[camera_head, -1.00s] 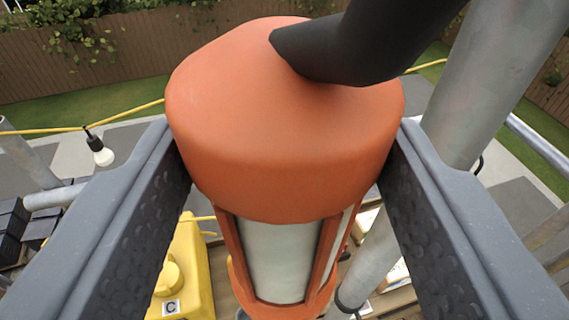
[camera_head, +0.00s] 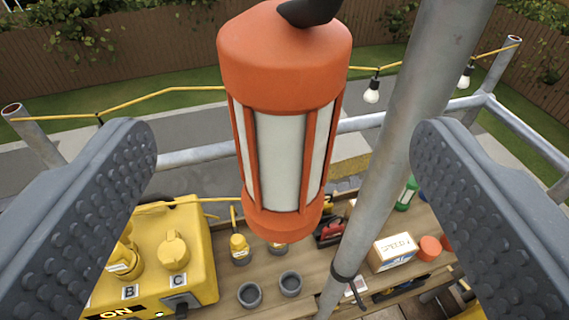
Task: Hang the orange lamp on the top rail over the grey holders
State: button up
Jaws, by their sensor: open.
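The orange lamp (camera_head: 284,60) hangs upright in the middle of the view, with pale panels between orange bars. Its black hook (camera_head: 308,11) rises from the cap and is cut off by the top edge, so what it hangs on is out of view. My gripper (camera_head: 285,175) is open, with one grey finger on each side of the lamp and a clear gap to both. Grey holders (camera_head: 249,295) stand as round cups on the wooden bench below, with another cup (camera_head: 291,284) beside. The top rail is not seen for certain.
A grey upright pole (camera_head: 385,150) stands close to the right of the lamp. A yellow box (camera_head: 190,240) with knobs sits lower left. The bench (camera_head: 330,270) holds a white box (camera_head: 392,252) and a green item (camera_head: 407,194). A yellow cable with bulbs (camera_head: 371,92) runs behind.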

jog(key=s+b, duration=0.3)
jog(key=s, duration=1.6)
jog(key=shift+s+d+f+g+h, duration=0.2)
jog(key=shift+f+g+h, duration=0.1)
jog(key=shift+f+g, duration=0.1)
dwell(0.6)
